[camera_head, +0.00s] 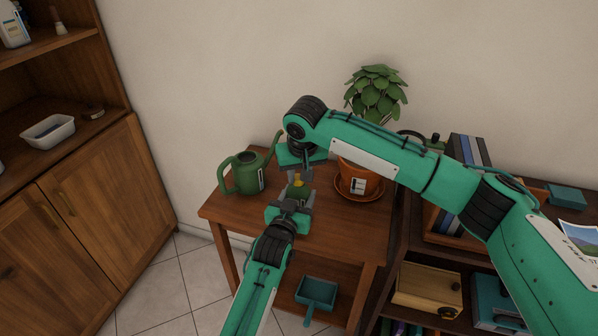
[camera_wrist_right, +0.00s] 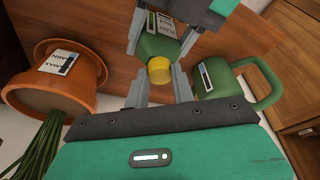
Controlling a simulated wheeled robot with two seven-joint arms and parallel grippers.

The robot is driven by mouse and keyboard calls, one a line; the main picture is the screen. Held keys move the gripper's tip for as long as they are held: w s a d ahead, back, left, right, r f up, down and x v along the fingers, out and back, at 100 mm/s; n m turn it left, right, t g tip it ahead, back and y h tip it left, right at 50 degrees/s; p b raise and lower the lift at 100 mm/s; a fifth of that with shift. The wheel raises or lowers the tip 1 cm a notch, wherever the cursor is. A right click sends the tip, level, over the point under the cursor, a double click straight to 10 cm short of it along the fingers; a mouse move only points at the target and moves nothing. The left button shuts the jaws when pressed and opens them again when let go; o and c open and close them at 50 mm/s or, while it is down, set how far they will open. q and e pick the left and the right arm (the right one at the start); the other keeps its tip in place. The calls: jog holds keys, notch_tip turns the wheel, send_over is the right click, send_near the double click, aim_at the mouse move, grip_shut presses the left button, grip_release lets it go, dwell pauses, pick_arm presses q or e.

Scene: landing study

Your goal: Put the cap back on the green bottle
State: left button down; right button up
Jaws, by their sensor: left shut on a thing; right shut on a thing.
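The green bottle (camera_head: 296,191) stands upright over the small wooden table, with a white label in the wrist view (camera_wrist_right: 153,27). My left gripper (camera_head: 292,198) is shut on its body from the front. The yellow cap (camera_wrist_right: 159,71) is at the bottle's top, between the fingers of my right gripper (camera_wrist_right: 159,82); it is a small yellow spot in the head view (camera_head: 298,181). My right gripper comes down from above and is shut on the cap. I cannot tell whether the cap touches or sits on the neck, which is hidden.
A green watering can (camera_head: 243,174) stands close on the left of the table (camera_head: 335,225). A terracotta pot (camera_head: 359,181) with a leafy plant stands close on the right. A shelf with books (camera_head: 467,152) is farther right. The table's front right is clear.

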jog(key=m, duration=0.2)
jog(key=m+h, duration=0.1)
jog(key=m, duration=0.3)
jog(key=shift+a+h, duration=0.25)
jog(key=shift+h, duration=0.05)
jog(key=m+g+h, duration=0.1)
jog(key=m, duration=0.5)
jog(key=shift+a, duration=0.1)
jog(key=m, duration=0.2)
jog(key=m+g+h, duration=0.1)
jog(key=m, duration=0.4)
jog(key=shift+w+m+g, duration=0.25)
jog(key=shift+m+g, duration=0.05)
jog(key=m, duration=0.3)
jog(key=shift+w+g, duration=0.1)
jog(key=shift+g, duration=0.3)
jog(key=m+g, duration=0.1)
jog(key=m, duration=0.3)
jog(key=shift+m, duration=0.3)
jog(key=o, duration=0.9)
jog(key=shift+o, duration=0.2)
jog(key=shift+r, duration=2.2)
